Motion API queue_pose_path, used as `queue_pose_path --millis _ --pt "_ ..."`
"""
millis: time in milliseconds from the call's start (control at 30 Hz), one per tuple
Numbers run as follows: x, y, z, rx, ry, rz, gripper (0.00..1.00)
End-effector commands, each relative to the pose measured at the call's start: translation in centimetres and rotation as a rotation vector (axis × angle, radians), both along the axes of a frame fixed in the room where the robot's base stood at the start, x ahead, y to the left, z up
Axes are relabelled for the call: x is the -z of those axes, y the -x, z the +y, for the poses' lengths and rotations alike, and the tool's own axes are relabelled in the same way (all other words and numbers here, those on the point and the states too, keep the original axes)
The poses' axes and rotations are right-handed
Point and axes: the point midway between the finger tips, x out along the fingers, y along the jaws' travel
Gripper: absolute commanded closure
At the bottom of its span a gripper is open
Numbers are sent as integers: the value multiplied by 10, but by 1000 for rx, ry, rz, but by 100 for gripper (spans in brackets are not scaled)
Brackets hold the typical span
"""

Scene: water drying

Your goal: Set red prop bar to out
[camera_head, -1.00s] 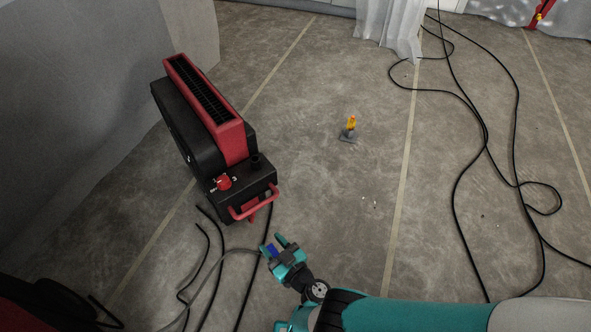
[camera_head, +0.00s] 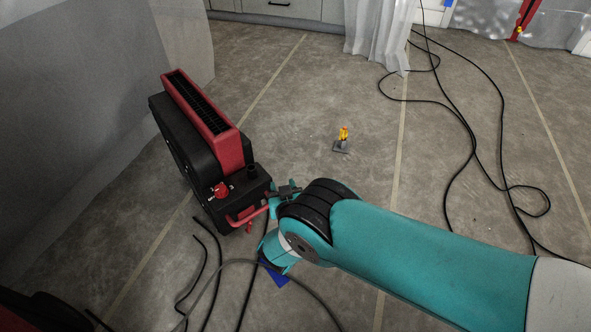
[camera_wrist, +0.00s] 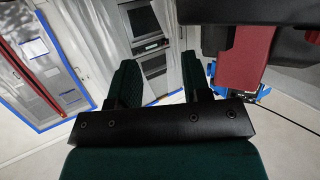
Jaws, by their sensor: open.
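The black and red machine (camera_head: 205,150) stands on the floor at the left. A red bar (camera_head: 246,214) loops out from its lower front, with a small red piece (camera_head: 250,228) below it. I cannot tell which of these is the prop bar. My gripper (camera_head: 278,196) is beside the right end of the loop, partly hidden by my wrist; contact cannot be made out. In the wrist view my gripper (camera_wrist: 162,78) is open with nothing between its fingers. A dark red and black part (camera_wrist: 243,58), apparently of the machine, is to its right; the bar is not clearly visible there.
Black cables (camera_head: 212,262) lie on the floor in front. A small yellow-topped object (camera_head: 342,140) stands on open floor to the right. Plastic sheeting (camera_head: 90,120) hangs at the left.

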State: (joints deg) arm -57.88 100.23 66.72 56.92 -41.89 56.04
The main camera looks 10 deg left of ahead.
Motion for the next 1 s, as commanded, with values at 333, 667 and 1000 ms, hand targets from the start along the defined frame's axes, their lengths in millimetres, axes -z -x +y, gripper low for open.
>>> queue_pose_path --millis 333,667,1000 --pt "-33 -36 -27 109 37 68 56" --pt "-37 -40 -32 123 42 80 56" --pt "-70 -58 -41 181 37 152 56"
